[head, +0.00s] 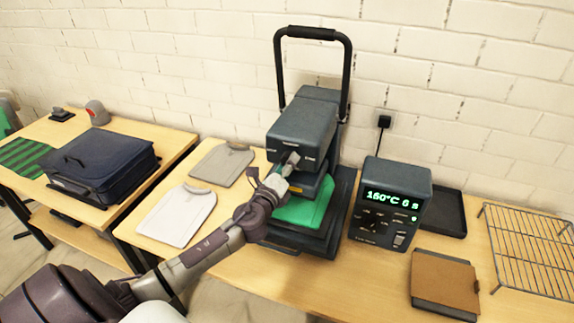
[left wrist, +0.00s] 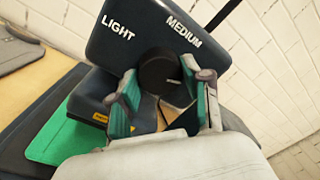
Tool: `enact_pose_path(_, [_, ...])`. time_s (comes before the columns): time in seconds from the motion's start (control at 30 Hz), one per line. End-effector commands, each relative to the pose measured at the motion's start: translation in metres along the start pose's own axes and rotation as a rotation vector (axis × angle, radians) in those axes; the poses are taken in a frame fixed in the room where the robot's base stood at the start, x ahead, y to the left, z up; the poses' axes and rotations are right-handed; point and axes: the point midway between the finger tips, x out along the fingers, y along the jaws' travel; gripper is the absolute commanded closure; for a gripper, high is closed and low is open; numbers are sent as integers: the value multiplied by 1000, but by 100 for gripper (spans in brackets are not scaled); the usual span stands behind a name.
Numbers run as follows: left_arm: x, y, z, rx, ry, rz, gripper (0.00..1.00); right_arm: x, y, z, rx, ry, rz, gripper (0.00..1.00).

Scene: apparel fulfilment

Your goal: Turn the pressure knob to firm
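The heat press (head: 315,120) has a dark head with a round black pressure knob (left wrist: 160,73) on its front. A small pale mark shows on the knob's lower right face. My left gripper (head: 291,160) is at the knob. The right finger hides the label there. My right gripper is not in view.
A green garment (head: 303,211) lies on the press under the head. The control box (head: 388,212), reading 160°C, stands to the right. Folded shirts (head: 179,216) lie left.

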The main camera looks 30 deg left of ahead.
Motion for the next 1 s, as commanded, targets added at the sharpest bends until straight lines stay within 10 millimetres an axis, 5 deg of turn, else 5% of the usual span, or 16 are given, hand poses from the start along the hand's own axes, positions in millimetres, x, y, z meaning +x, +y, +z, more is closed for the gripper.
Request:
enact_pose_path(0.1, [0, 0, 0, -1, 0, 0, 29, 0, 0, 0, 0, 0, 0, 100])
enact_pose_path(0.53, [-10, 0, 0, -2, 1, 0, 29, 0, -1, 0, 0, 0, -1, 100])
enact_pose_path(1.0, [-98, 1, -1, -3, 2, 3, 29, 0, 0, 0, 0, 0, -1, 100])
